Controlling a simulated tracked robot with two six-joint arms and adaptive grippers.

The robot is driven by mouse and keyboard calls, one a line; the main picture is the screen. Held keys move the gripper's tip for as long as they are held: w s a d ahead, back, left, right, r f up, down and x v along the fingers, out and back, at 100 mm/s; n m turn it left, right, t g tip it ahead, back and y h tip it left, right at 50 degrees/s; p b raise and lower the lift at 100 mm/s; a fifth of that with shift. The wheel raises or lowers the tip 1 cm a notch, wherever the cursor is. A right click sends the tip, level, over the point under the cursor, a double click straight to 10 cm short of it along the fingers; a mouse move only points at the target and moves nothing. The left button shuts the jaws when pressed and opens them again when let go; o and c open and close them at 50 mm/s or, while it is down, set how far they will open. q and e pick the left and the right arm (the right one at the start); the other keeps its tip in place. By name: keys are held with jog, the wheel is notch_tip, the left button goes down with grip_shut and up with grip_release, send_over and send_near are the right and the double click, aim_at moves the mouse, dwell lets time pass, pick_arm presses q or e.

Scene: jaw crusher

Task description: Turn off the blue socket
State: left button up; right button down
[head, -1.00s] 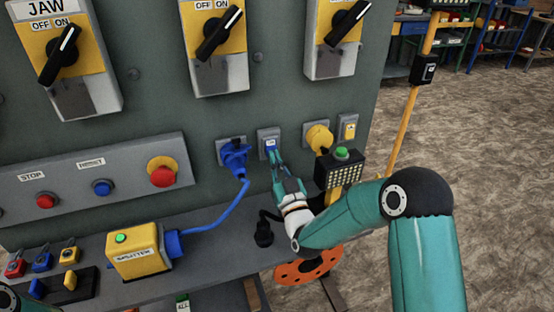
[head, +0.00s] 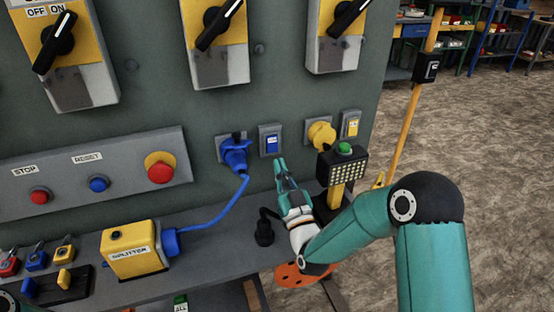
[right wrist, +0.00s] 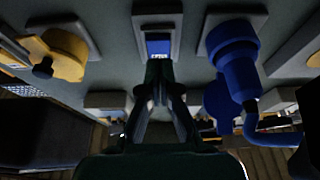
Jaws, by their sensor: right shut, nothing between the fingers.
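The blue socket (head: 234,155) is on the grey-green panel, with a blue plug in it and a blue cable running down to the yellow splitter box (head: 135,252). Right of it is a small switch with a blue face (head: 271,140) in a grey frame. My right gripper (head: 279,164) is shut and empty, just below this switch and apart from it. In the right wrist view the blue switch (right wrist: 158,47) is beyond the closed fingertips, and the blue socket (right wrist: 232,45) is to its right. The splitter's top button is dark.
A yellow socket (head: 321,136) and a yellow switch (head: 350,124) are to the right. A black box with a green button (head: 343,148) stands close to my right gripper. A black plug (head: 264,233) rests on the ledge below. Large rotary switches (head: 216,30) are above.

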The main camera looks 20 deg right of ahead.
jog(key=v, duration=0.4)
jog(key=shift+f, duration=0.1)
dwell(0.4)
